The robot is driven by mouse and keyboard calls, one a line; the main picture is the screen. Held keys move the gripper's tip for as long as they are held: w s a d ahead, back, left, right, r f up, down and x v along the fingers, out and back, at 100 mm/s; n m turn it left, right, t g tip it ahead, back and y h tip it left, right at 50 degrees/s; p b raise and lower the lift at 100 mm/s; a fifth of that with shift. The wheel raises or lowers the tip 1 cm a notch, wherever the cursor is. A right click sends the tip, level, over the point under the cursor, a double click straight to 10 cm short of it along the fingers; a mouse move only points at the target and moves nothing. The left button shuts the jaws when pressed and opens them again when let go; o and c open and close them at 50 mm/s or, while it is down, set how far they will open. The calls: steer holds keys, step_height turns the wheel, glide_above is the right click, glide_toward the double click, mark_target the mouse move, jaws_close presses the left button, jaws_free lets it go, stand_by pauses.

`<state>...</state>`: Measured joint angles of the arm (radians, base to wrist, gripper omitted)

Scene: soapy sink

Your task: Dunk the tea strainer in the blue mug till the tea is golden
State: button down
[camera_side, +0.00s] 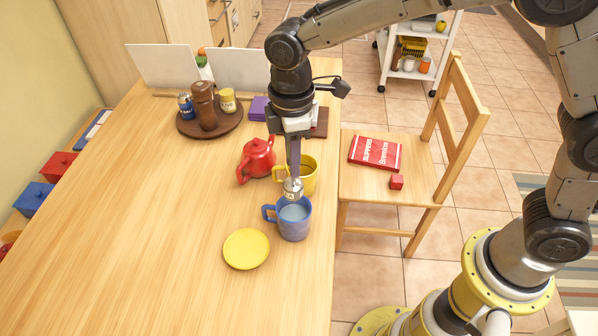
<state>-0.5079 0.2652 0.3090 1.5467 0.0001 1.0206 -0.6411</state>
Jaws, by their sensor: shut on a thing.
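The blue mug (295,229) stands upright near the table's right edge, its handle to the left. Pale greyish liquid shows inside it; I see no golden colour. My gripper (294,136) is above the mug, pointing down and shut on the tea strainer's handle. The tea strainer (293,188) hangs upright, its silver end at the mug's far rim in the picture. I cannot tell whether it touches the rim or is just above it.
A yellow mug (307,176) stands close behind the blue mug, with a red teapot (257,158) behind left. A yellow saucer (246,249) lies front left. A brown round tray (222,127) holds jars. The table's left half is clear. A wooden chair (378,186) stands right.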

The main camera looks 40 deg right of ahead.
mark_target(293, 182)
steer(key=shift+f, duration=6.15)
steer(key=shift+r, duration=0.1)
steer(key=shift+r, duration=0.75)
steer(key=shift+f, duration=0.15)
steer(key=shift+f, duration=0.7)
steer(key=shift+r, duration=0.15)
steer(key=shift+r, duration=4.15)
steer(key=shift+r, duration=0.1)
